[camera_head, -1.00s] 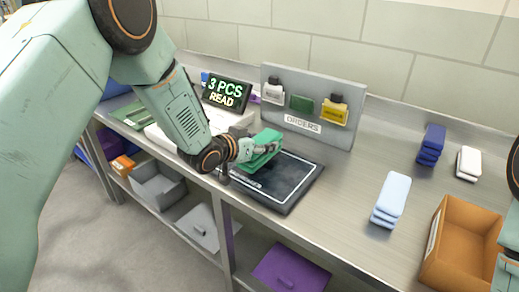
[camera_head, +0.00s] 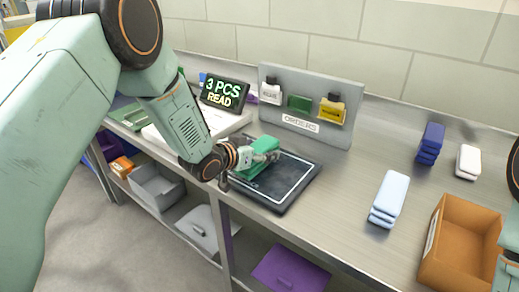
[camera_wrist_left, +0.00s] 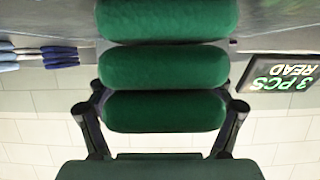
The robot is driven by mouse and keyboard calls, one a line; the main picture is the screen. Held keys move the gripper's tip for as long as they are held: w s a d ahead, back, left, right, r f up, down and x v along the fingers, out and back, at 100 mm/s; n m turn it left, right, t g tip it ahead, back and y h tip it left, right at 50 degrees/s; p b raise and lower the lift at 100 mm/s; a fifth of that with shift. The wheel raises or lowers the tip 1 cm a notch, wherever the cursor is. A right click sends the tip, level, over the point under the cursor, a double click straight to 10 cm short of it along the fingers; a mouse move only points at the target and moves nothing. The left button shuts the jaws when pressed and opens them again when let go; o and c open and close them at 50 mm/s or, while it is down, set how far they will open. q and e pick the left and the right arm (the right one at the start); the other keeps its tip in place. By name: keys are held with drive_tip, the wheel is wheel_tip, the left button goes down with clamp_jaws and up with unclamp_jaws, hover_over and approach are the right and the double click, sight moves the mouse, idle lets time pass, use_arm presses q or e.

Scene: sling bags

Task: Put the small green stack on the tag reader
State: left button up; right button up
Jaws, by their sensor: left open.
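The small green stack (camera_head: 262,146) sits on the left part of the tag reader, a dark flat pad with a pale outline (camera_head: 292,184). My left gripper (camera_head: 268,157) is at the stack, open, with its fingers to either side of it. In the left wrist view, three rounded green pieces of the stack (camera_wrist_left: 165,65) lie between the two dark fingers. Gaps show at the fingers' lower parts; contact at the tips cannot be told. The arm hides part of the reader's left side. My right gripper is out of view.
A display (camera_head: 224,93) reads "3 PCS READ". An orders board (camera_head: 318,90) stands behind the reader. Light blue (camera_head: 389,197), dark blue (camera_head: 431,142) and white (camera_head: 468,160) stacks and an orange-brown box (camera_head: 462,245) are at the right.

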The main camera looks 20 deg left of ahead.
use_arm(q)
drive_tip(key=shift+s+a+r, duration=0.25)
drive_tip(key=shift+a+r, duration=0.1)
drive_tip(key=p+v, duration=0.1)
drive_tip(key=v, duration=0.9)
drive_tip(key=shift+s+a+r, duration=0.1)
drive_tip(key=shift+s+r, duration=0.1)
drive_tip(key=shift+s, duration=0.4)
drive_tip(key=shift+s, duration=0.1)
idle(1.1)
